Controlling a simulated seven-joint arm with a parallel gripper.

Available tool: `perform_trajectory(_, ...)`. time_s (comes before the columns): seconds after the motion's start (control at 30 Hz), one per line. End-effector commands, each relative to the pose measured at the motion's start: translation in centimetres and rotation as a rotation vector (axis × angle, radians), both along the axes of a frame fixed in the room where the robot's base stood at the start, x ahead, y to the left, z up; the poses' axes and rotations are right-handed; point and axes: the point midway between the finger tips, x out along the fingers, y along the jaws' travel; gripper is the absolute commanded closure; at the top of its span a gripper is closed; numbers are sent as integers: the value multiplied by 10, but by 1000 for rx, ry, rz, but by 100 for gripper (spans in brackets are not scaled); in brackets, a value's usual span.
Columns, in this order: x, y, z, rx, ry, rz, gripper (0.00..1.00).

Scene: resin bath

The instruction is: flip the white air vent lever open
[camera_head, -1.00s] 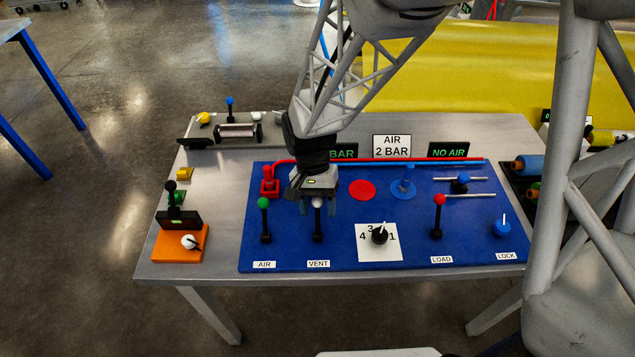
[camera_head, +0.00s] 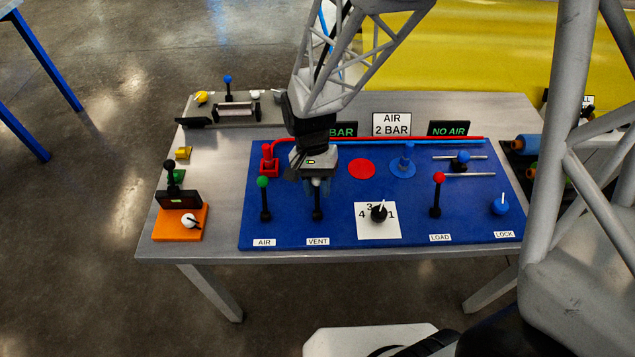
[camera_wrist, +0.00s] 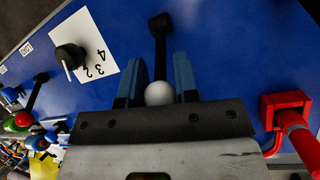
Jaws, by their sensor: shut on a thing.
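The vent lever (camera_head: 317,206) stands on the blue panel (camera_head: 340,226) above the VENT label (camera_head: 318,242). It has a black stem and base and a white ball knob, which shows in the wrist view (camera_wrist: 159,93). My gripper (camera_head: 317,186) is over the lever's top, with its blue fingers on either side of the white knob. In the wrist view the two fingers (camera_wrist: 160,85) flank the knob, and the gripper is shut on it.
The green-knobbed AIR lever (camera_head: 264,200) stands close on the left. A black selector dial (camera_head: 379,212) on a white plate is to the right, then the red-knobbed LOAD lever (camera_head: 437,194). A red valve (camera_head: 268,160) stands behind left.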

Motion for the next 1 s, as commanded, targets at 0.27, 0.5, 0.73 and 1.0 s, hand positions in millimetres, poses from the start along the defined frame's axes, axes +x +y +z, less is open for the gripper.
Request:
perform_trajectory(0.27, -2, 0, 2, 0, -33, -1, 100)
perform_trajectory(0.5, -7, 0, 5, 1, -114, 1, 100)
perform_trajectory(0.73, -14, 0, 9, 2, -229, 1, 100)
perform_trajectory(1.0, -23, 0, 12, 2, -369, 2, 100)
